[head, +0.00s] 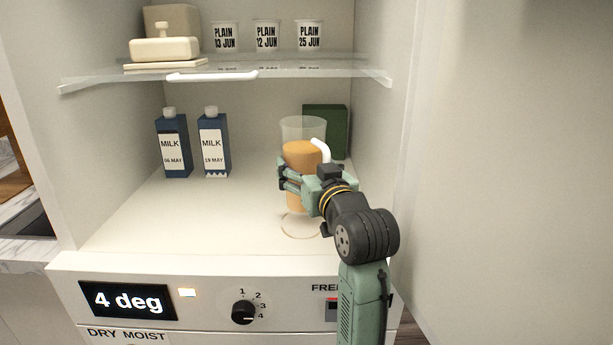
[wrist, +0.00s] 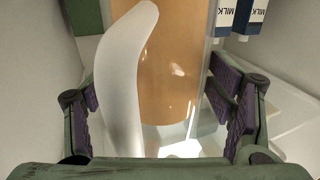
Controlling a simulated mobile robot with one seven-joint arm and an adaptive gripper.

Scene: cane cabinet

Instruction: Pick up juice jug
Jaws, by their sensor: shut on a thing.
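The juice jug (head: 303,150) is a tall clear vessel with orange juice and a white handle, upright in the right half of the fridge compartment. In the wrist view the jug (wrist: 182,75) fills the middle, with its curved white handle (wrist: 122,70) facing the camera. My gripper (head: 292,180) is shut on the jug around its middle. In the wrist view the fingers of my gripper (wrist: 157,92) stand on either side of the jug and handle. The gripper hides part of the jug's side; I cannot tell whether its base touches the compartment floor.
Two blue milk cartons (head: 172,145) stand at the back left. A dark green box (head: 338,125) is close behind the jug. A glass shelf (head: 340,70) overhead bears several plain cups and a butter dish (head: 165,49). The right wall is near; the floor's left front is clear.

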